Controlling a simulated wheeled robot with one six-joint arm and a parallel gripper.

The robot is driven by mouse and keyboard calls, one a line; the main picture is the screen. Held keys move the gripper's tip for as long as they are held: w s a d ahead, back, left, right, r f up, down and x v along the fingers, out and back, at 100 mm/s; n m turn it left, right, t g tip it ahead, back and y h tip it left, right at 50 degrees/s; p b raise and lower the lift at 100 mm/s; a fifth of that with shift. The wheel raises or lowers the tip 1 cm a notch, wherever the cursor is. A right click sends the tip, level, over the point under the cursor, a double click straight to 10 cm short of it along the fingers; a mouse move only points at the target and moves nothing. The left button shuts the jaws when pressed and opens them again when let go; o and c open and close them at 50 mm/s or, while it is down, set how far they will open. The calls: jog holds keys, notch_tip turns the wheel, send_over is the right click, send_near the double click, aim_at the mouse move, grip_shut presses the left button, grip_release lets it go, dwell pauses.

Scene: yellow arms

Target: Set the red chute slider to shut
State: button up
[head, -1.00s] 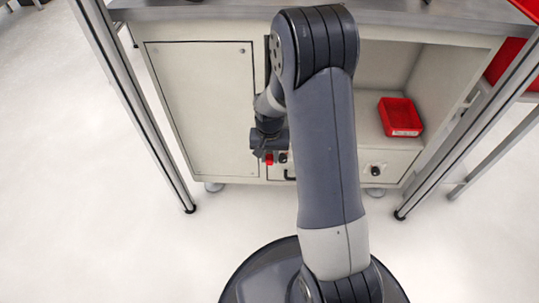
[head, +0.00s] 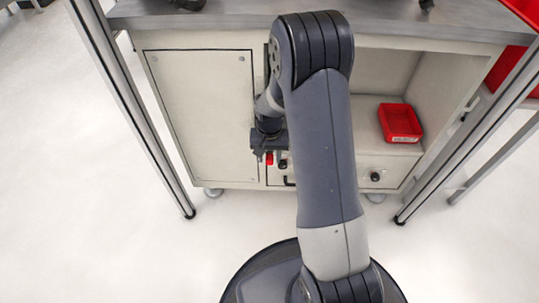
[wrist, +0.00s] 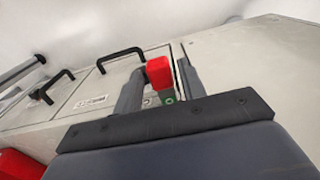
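The red slider knob (wrist: 158,72) stands on the cabinet front, between my gripper's two fingers in the wrist view. A small green mark (wrist: 168,97) shows just below it. My gripper (wrist: 160,78) has its fingers apart, one on each side of the knob. A narrow gap shows on the right; I cannot tell whether the left finger touches. In the head view the knob (head: 269,158) shows just below my gripper (head: 269,153), partly hidden by it. The slider's track and its end positions are mostly hidden.
A black round knob (head: 375,177) sits on the drawer front to the right. A red bin (head: 400,122) stands on the open shelf. Black handles (wrist: 122,58) project from the cabinet front. Table legs (head: 140,120) flank the workspace; the floor in front is clear.

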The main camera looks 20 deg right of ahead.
jog(key=shift+o, duration=0.5)
notch_tip(320, 180, up, 11)
jog(key=p, duration=0.4)
jog(key=shift+f, duration=0.1)
